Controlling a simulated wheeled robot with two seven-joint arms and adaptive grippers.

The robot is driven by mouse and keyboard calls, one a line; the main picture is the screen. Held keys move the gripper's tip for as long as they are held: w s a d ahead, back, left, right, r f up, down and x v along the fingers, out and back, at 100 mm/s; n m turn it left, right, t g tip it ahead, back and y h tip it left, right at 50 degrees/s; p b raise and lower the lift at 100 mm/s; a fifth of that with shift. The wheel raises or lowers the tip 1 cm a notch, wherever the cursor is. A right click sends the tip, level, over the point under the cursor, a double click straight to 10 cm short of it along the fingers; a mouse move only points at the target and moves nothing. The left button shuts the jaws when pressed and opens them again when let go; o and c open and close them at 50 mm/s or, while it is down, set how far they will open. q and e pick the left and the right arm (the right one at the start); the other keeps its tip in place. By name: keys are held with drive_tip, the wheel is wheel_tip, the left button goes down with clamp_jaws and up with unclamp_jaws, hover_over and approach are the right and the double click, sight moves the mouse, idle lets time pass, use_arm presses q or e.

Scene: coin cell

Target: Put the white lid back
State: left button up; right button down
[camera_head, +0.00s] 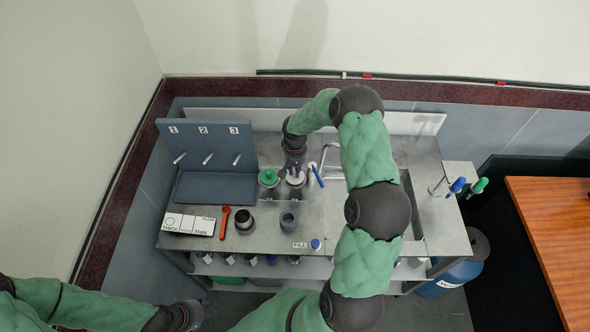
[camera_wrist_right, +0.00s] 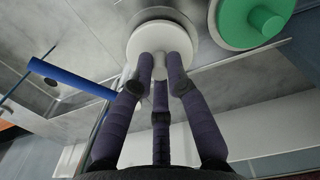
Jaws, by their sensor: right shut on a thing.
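The white lid (camera_wrist_right: 150,42) is a round disc with a small knob. In the right wrist view my right gripper (camera_wrist_right: 160,72) has its dark fingers closed around that knob. A grey round container rim (camera_wrist_right: 176,14) shows just beyond the lid; I cannot tell whether the lid is seated on it or held just above. In the head view the white lid (camera_head: 295,181) is beside the green-lidded jar (camera_head: 268,177), under my right gripper (camera_head: 295,170). My left gripper (camera_head: 187,316) is low at the left, off the bench, its fingers not clearly visible.
The green lid (camera_wrist_right: 250,20) is close to the right of the white one. A blue-handled tool (camera_head: 317,175) stands close on the other side, near the sink.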

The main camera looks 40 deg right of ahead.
drive_tip(key=shift+f+b, duration=0.45)
drive_tip(key=shift+b, duration=0.1)
drive_tip(key=c, duration=1.2)
unclamp_jaws()
drive_tip(key=shift+r, duration=0.1)
wheel_tip(320, 180, up, 13)
drive_tip(key=s+a+f+n+y, duration=0.1)
drive_tip(key=s+a+f, duration=0.2)
drive_tip(key=a+f, duration=0.3)
drive_tip(key=s+a+f+n+y, duration=0.1)
drive_tip(key=s+a+f, duration=0.3)
drive_tip(key=a, duration=0.7)
drive_tip(key=s+a+f+n+y, duration=0.1)
drive_tip(key=s+a+f, duration=0.3)
drive_tip(key=a+f, duration=0.5)
drive_tip(key=shift+s+a+n+y, duration=0.25)
drive_tip(key=shift+a+n+y, duration=0.05)
drive_tip(key=shift+y, duration=0.2)
drive_tip(key=shift+n, duration=0.3)
drive_tip(key=s+a, duration=0.1)
drive_tip(key=s, duration=0.2)
drive_tip(key=s+a+f, duration=0.1)
drive_tip(key=s+a, duration=0.1)
drive_tip(key=s, duration=0.1)
drive_tip(key=s+a+f, duration=0.1)
drive_tip(key=s+a, duration=0.1)
drive_tip(key=s, duration=0.1)
